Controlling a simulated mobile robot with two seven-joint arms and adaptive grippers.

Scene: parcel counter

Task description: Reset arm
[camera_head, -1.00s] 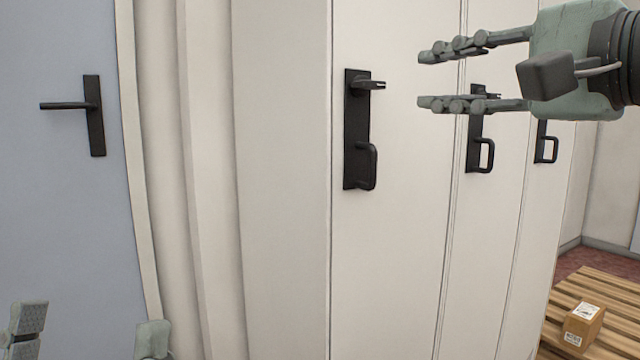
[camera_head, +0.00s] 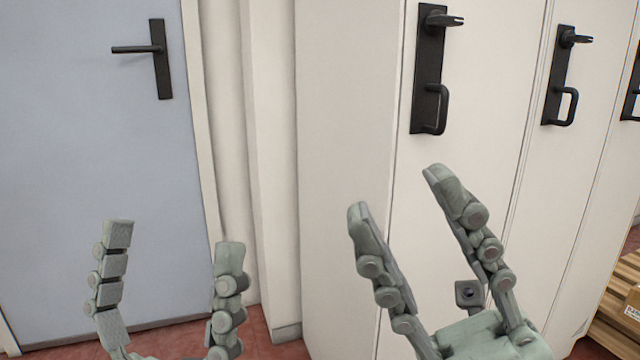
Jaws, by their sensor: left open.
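My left gripper (camera_head: 174,246) is at the lower left, in front of the blue-grey door. Its two jointed grey-green fingers point up and are spread apart, with nothing between them. My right gripper (camera_head: 396,192) is at the lower middle, in front of the white lockers. Its fingers point up and to the left, spread apart and empty. It appears apart from the locker handle above it. The lower parts of both grippers are cut off by the bottom edge.
A blue-grey door (camera_head: 80,170) with a black lever handle (camera_head: 160,60) is at the left. White lockers (camera_head: 350,120) with black handles (camera_head: 430,80) fill the middle and right. A wooden pallet (camera_head: 612,330) with a cardboard box (camera_head: 633,300) is at the right edge. Red floor (camera_head: 262,335) shows below.

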